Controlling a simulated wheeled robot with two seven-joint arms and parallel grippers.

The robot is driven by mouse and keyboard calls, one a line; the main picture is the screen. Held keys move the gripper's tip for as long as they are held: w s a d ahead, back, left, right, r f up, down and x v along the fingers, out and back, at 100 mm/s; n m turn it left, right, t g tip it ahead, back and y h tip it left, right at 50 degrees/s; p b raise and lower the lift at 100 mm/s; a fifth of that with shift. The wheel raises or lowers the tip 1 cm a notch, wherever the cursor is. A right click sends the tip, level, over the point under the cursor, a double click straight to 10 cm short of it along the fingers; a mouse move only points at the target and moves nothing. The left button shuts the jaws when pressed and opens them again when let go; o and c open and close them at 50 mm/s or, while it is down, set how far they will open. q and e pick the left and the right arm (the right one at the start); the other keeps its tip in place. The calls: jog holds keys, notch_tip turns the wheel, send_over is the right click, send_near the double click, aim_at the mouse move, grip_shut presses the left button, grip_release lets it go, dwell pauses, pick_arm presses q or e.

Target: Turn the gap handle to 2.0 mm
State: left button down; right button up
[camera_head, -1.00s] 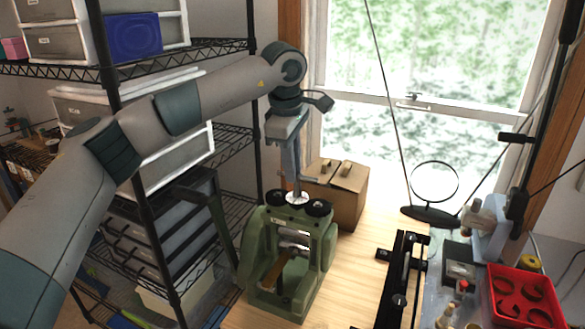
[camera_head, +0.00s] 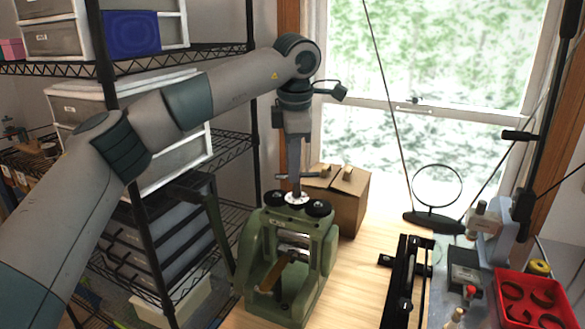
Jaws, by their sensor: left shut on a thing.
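The green rolling mill (camera_head: 258,240) stands on the wooden bench in the lower middle of the head view. Its gap handle (camera_head: 285,177) is a thin metal crossbar on a short upright stem above a pale round dial (camera_head: 297,198). A black knob sits on either side of the dial. My left gripper (camera_head: 296,176) points straight down over the mill and is shut on the gap handle. The fingers hide part of the bar. The dial marks are too small to read. My right gripper is not in view.
A wire shelf with drawers (camera_head: 160,240) is at the left. A black rail (camera_head: 405,280), a ring on a stand (camera_head: 437,187) and a red tray (camera_head: 535,285) are at the right. Bare bench (camera_head: 365,270) lies between mill and rail.

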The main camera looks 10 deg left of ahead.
pick_arm(q)
jog(key=c, duration=1.7)
grip_release()
jog(key=shift+o, duration=0.2)
jog(key=s+d+r+b, duration=0.1)
jog(key=s+r+b, duration=0.1)
jog(key=r, duration=1.5)
jog(key=shift+s+b, duration=0.35)
jog(key=shift+s, duration=0.25)
jog(key=shift+d, duration=0.1)
